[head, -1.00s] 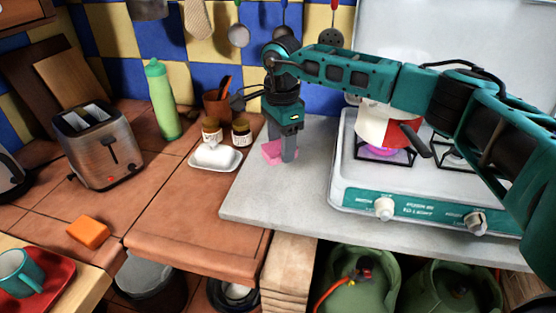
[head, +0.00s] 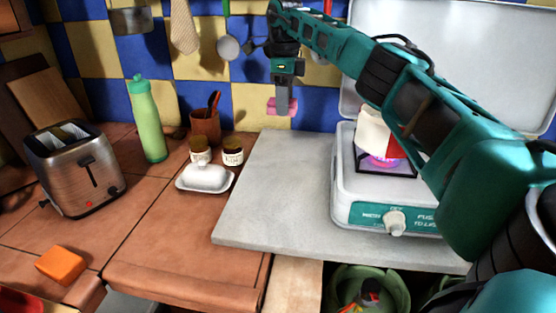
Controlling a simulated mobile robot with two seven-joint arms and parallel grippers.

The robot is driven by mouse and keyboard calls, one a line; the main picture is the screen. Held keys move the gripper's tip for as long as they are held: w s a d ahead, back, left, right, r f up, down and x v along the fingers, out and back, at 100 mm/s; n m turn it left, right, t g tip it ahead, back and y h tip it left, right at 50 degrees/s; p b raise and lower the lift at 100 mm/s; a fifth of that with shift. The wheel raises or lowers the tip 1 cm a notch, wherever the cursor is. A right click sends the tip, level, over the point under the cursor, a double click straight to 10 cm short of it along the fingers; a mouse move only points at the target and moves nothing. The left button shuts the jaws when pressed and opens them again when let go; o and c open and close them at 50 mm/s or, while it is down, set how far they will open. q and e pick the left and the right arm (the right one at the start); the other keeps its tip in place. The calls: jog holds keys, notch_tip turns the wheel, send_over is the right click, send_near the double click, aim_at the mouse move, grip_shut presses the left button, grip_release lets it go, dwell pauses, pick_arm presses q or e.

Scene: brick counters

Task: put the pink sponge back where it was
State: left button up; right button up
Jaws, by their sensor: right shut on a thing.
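My right gripper (head: 282,100) points down and is shut on the pink sponge (head: 272,106). It holds the sponge in the air in front of the tiled back wall, above the far part of the grey stone slab (head: 275,190). The gripper's fingers hide the middle of the sponge. The slab below is bare. My left gripper is not in view.
A white stove (head: 350,187) with a lit burner and a red-and-white pot (head: 372,132) stands on the right. Jars (head: 233,155), a white butter dish (head: 206,178), a green bottle (head: 147,122), a toaster (head: 76,168) and an orange sponge (head: 61,265) are on the left tiled counter.

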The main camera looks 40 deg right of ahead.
jog(key=b, duration=0.1)
send_over(283, 165)
notch_tip(283, 165, down, 11)
jog(key=shift+d+r, duration=0.1)
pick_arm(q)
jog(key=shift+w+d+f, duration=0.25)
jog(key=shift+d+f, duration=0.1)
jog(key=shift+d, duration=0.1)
pick_arm(e)
jog(key=shift+f, duration=2.15)
jog(key=shift+f, duration=0.2)
jog(key=o, duration=1)
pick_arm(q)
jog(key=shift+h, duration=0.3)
pick_arm(e)
notch_tip(283, 165, up, 12)
jog(key=shift+w+f+p, duration=0.1)
jog(key=shift+p, duration=0.35)
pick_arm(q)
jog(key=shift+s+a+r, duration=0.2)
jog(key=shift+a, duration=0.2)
pick_arm(e)
jog(key=shift+r, duration=0.3)
